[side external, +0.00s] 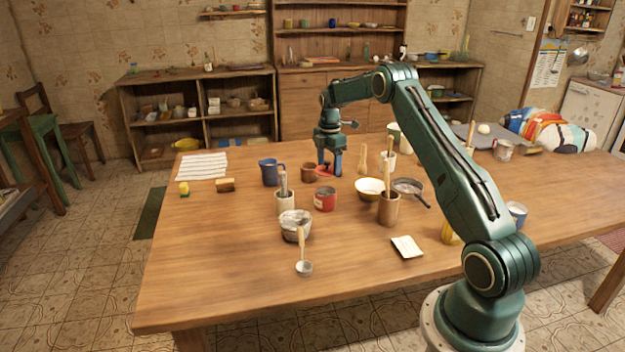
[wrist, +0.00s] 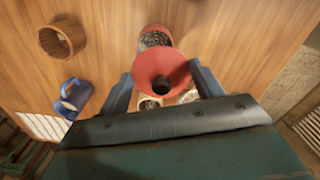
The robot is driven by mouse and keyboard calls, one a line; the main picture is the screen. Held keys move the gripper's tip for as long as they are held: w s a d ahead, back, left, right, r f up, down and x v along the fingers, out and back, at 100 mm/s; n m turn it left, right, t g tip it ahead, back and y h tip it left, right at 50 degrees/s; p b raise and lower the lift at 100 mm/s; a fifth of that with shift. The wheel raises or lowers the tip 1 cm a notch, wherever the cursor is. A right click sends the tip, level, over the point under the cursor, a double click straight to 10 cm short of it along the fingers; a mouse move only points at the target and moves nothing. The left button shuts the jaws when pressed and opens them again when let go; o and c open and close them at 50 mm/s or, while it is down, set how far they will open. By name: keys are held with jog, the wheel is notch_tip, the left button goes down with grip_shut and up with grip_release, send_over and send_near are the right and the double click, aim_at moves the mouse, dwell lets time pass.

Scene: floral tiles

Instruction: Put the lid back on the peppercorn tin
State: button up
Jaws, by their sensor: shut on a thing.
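The red lid (wrist: 163,64), with a dark round knob, is between the fingers of my gripper (wrist: 163,84) in the wrist view. My gripper (side external: 329,173) is shut on it, with a finger at each side of its rim. In the side view the lid (side external: 322,172) shows as a thin red strip at the fingertips; its height over the table is hard to tell. The red peppercorn tin (side external: 325,201) stands open and upright, nearer the side camera than my gripper. In the wrist view the tin (wrist: 144,39) shows dark contents and is partly hidden by the lid.
A brown cup (side external: 309,173) and a blue jug (side external: 270,172) stand left of my gripper. A crock with a pestle (side external: 285,203), a cream bowl (side external: 370,188) and a wooden utensil pot (side external: 388,211) surround the tin. The table's front left is clear.

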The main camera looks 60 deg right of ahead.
jog(key=shift+w+d+f, duration=0.4)
jog(key=shift+f, duration=0.05)
jog(key=shift+f, duration=0.2)
jog(key=shift+f, duration=3)
jog(key=shift+f, duration=0.15)
dwell(0.5)
jog(key=o, duration=1.2)
jog(key=shift+o, duration=0.2)
jog(key=shift+r, duration=3.5)
